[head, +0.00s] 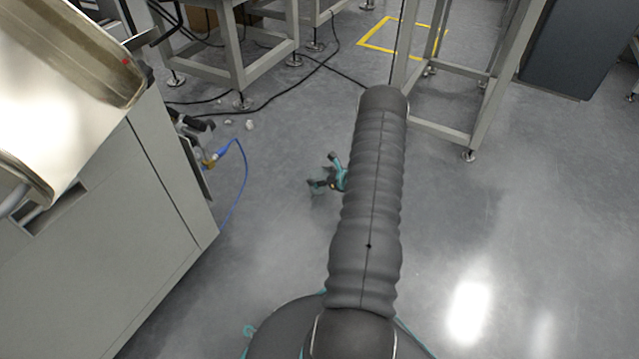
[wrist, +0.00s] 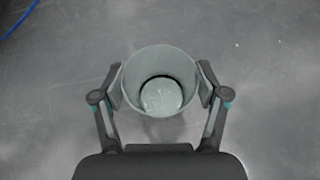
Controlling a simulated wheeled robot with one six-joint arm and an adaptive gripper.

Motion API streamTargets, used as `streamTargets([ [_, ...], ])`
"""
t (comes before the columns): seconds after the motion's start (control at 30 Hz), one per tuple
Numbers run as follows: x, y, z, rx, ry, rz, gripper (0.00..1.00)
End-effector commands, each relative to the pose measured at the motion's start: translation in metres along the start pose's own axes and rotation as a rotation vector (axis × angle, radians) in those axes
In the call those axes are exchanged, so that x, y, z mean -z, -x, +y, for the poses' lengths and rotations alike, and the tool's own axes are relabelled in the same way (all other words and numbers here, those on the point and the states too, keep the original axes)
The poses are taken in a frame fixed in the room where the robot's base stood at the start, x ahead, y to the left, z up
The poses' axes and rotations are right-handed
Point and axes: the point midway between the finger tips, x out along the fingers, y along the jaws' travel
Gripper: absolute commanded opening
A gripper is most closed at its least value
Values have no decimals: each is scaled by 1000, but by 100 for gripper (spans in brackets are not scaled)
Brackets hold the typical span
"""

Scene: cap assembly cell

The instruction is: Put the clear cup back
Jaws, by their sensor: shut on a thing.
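In the wrist view the clear cup (wrist: 160,62) sits between the two fingers of my gripper (wrist: 160,88). It looks greyish and translucent, and I look down through its open mouth to its round bottom. Both finger pads press on its sides, so my gripper is shut on it. In the head view my arm hides the cup, and only a small part of my gripper (head: 328,178) shows to the left of the arm.
A grey cabinet (head: 90,240) with a metal tray-like part (head: 70,90) on top stands at the left. A blue hose (head: 245,175) hangs beside it. Metal frames (head: 480,90) stand at the back. A dark cabinet (head: 580,45) is at the far right. The floor at right is clear.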

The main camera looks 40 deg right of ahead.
Motion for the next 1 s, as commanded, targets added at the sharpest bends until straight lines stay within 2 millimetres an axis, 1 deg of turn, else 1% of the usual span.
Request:
streamTargets([
  [0.03, 8, -4, 1, -1, -3, 1, 46],
  [0.2, 28, -15, 0, -1, -3, 1, 46],
  [0.63, 33, -17, 0, -1, -2, 0, 46],
  [0.67, 32, -17, 0, 0, -1, 0, 81],
  [0.7, 32, -17, 0, 0, -1, 0, 91],
  [0.73, 32, -17, 0, 0, -1, 0, 98],
  [1.0, 32, -17, 0, -1, -1, 0, 98],
])
